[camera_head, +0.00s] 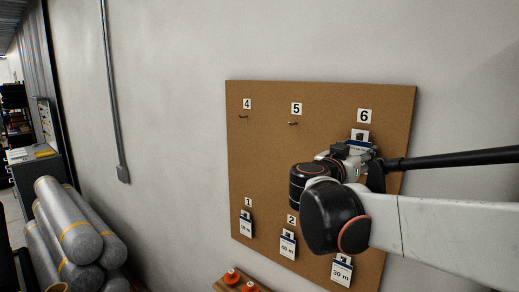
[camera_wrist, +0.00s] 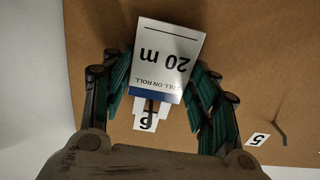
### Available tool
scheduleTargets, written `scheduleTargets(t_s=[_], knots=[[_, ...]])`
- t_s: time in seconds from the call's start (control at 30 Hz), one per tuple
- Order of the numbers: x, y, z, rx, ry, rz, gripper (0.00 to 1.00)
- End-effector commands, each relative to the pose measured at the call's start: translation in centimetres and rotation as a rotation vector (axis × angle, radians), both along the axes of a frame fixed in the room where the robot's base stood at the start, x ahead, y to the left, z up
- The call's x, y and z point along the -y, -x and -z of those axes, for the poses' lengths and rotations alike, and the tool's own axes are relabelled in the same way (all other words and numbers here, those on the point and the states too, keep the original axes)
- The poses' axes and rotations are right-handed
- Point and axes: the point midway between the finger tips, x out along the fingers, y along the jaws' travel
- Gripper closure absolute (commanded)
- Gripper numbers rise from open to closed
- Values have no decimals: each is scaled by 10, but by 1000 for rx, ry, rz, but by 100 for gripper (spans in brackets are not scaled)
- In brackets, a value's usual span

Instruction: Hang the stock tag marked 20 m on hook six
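The stock tag marked 20 m (camera_wrist: 165,55) is white with a blue band and shows upside down in the wrist view. Its narrow top overlaps the hook just below the number 6 label (camera_wrist: 145,123), and it appears to hang there. In the head view its top (camera_head: 362,135) shows under the 6 label (camera_head: 364,116); my arm hides the rest. My gripper (camera_wrist: 160,80) has its green-padded fingers spread on both sides of the tag, with narrow gaps visible. The gripper is mostly hidden in the head view.
The cork board (camera_head: 265,160) has empty hooks at 4 (camera_head: 243,116) and 5 (camera_head: 293,123). Tags marked 40 m (camera_head: 287,246) and 30 m (camera_head: 341,271) hang below, with another tag under 1 (camera_head: 246,225). Grey rolls (camera_head: 75,235) lie left.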

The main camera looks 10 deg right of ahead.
Motion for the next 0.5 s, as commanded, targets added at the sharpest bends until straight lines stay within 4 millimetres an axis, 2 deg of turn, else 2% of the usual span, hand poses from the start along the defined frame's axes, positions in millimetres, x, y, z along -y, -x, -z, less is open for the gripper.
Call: scheduleTargets(t_s=[0.37, 0.5], knots=[[0, 0, 0, 0, 0, 0, 26], [-6, 3, 0, 0, 0, -2, 26]])
